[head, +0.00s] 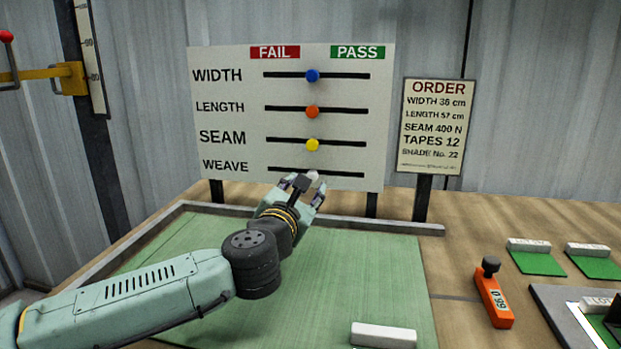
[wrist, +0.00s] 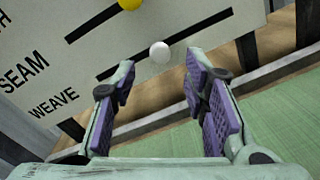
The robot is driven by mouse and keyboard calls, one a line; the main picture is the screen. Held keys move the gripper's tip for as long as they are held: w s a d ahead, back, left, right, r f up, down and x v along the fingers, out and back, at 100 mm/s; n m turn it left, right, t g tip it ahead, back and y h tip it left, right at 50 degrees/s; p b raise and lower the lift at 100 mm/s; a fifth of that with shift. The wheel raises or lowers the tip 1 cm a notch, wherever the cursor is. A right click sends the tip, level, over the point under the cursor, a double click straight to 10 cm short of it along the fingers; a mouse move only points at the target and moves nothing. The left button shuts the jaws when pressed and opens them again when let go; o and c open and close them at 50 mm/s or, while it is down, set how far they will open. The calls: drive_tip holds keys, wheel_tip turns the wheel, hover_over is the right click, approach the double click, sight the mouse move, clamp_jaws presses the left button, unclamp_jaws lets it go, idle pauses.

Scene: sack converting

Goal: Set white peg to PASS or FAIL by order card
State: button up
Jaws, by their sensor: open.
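The white peg (head: 314,175) sits about mid-slot on the WEAVE row of the white board (head: 220,130). FAIL (head: 275,52) is marked in red above the left and PASS (head: 357,52) in green above the right. My gripper (head: 301,184) is open in front of the WEAVE row and partly hides its slot. In the wrist view the peg (wrist: 160,52) shows just beyond the gap between my open fingers (wrist: 159,72), with nothing held. The order card (head: 432,125) reads width 36 cm, length 57 cm, seam 400 N, tapes 12, shade No. 22; its bottom line is too small to read.
Blue (head: 312,76), orange (head: 312,112) and yellow (head: 312,145) pegs sit mid-slot above. A green mat (head: 350,270) lies below, with a white block (head: 383,335) at its front. An orange tool reading 66.0 (head: 493,297) and labelled blocks (head: 528,245) are at right.

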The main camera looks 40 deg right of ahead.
sight(312, 178)
drive_tip(key=x, duration=0.5)
drive_tip(key=shift+w+d+p, duration=0.25)
drive_tip(key=shift+d+p, duration=0.05)
drive_tip(key=shift+c, duration=0.3)
clamp_jaws()
idle(0.3)
